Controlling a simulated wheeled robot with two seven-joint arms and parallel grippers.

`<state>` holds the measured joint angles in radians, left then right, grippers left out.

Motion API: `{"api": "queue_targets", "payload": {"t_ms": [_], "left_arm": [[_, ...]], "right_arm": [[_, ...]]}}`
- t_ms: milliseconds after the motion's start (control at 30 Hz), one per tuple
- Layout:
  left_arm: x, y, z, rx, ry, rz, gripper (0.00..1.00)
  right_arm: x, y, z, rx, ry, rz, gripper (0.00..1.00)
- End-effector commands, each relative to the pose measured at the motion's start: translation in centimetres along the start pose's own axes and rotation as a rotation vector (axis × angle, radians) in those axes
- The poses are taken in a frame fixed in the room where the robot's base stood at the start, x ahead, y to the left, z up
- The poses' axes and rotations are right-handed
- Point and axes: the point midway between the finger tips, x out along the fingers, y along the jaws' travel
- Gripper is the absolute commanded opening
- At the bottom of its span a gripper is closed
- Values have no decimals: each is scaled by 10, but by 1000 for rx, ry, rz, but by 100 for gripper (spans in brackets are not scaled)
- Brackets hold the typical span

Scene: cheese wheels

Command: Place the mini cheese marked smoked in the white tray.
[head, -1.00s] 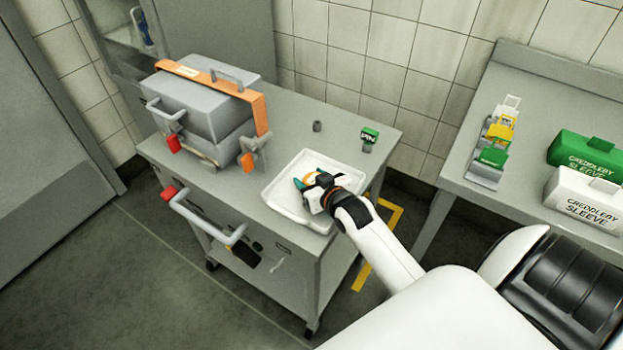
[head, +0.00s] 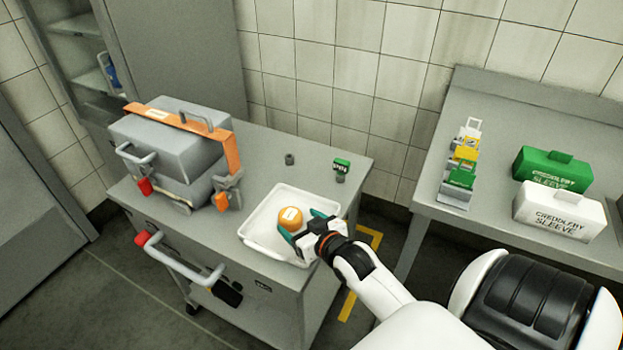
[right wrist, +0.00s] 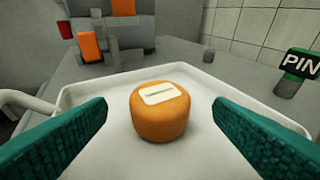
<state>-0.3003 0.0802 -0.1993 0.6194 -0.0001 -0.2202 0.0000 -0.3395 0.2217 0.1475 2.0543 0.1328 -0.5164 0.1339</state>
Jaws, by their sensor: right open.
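An orange mini cheese (head: 290,218) with a pale label on top sits upright in the white tray (head: 259,241). Its label text is too small to read. The cheese also shows in the right wrist view (right wrist: 160,112), resting on the floor of the tray (right wrist: 75,92). My right gripper (head: 300,227) is open, its green fingers (right wrist: 160,130) spread on either side in front of the cheese with clear gaps and not touching it. My left gripper is not in view.
A grey case (head: 165,150) with an orange strap stands left on the cart (head: 262,150). A green-and-black tag block (head: 341,168) and a small grey cylinder (head: 290,159) stand behind the tray. Green (head: 553,170) and white (head: 560,212) sleeve boxes sit on the right table.

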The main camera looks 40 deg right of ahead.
Motion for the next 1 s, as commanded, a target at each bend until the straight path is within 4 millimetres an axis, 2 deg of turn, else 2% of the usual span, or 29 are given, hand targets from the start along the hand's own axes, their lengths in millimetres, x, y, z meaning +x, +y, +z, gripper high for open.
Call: {"api": "queue_targets", "payload": {"t_ms": [100, 300, 1000], "left_arm": [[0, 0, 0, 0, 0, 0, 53], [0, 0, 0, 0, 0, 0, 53], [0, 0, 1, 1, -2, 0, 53]], "right_arm": [[-25, 0, -1, 0, 2, 0, 76], [-48, 0, -1, 1, 1, 0, 76], [-52, 0, 0, 0, 0, 0, 76]]}}
